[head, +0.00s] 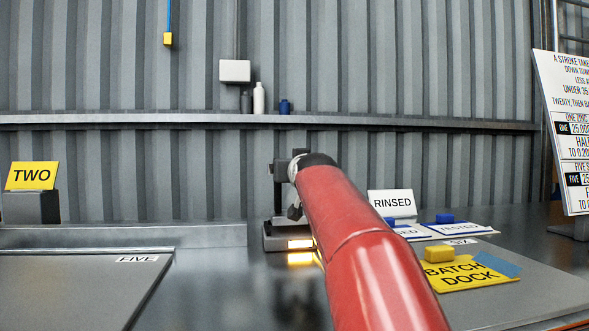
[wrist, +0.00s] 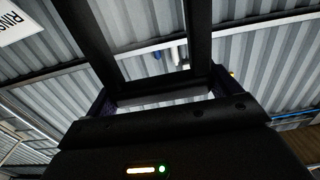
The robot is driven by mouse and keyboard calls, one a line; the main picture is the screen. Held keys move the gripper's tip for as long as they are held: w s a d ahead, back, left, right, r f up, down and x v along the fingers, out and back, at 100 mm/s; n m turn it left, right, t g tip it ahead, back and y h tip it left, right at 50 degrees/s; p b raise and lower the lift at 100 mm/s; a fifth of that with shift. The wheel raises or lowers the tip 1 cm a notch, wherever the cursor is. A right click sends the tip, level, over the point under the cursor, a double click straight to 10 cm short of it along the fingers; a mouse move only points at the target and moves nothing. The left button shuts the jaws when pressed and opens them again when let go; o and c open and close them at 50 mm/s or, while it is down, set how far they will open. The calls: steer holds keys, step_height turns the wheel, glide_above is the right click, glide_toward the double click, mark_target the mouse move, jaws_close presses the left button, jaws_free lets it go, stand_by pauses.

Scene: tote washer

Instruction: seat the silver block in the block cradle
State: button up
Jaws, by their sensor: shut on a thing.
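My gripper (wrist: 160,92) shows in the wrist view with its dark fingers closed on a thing. A pale strip between the pads looks like the edge of the silver block (wrist: 168,99); the rest of it is hidden by dark parts.
A RINSED sign (head: 391,204), cards and a yellow BATCH DOCK plate (head: 470,274) with a yellow block (head: 438,254) lie to the right. A TWO sign (head: 32,176) stands left, behind a panel marked FIVE (head: 75,290). A shelf (head: 400,123) crosses the back wall.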

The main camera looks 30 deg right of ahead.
stand_by(0.3)
steer(key=shift+f+b, duration=0.6)
steer(key=shift+b, duration=0.1)
steer(key=shift+f+b, duration=0.35)
stand_by(0.5)
steer(key=o, duration=1.8)
steer(key=shift+c, duration=0.2)
steer(key=shift+o, duration=0.2)
steer(key=shift+f, duration=0.1)
steer(key=shift+s, duration=0.1)
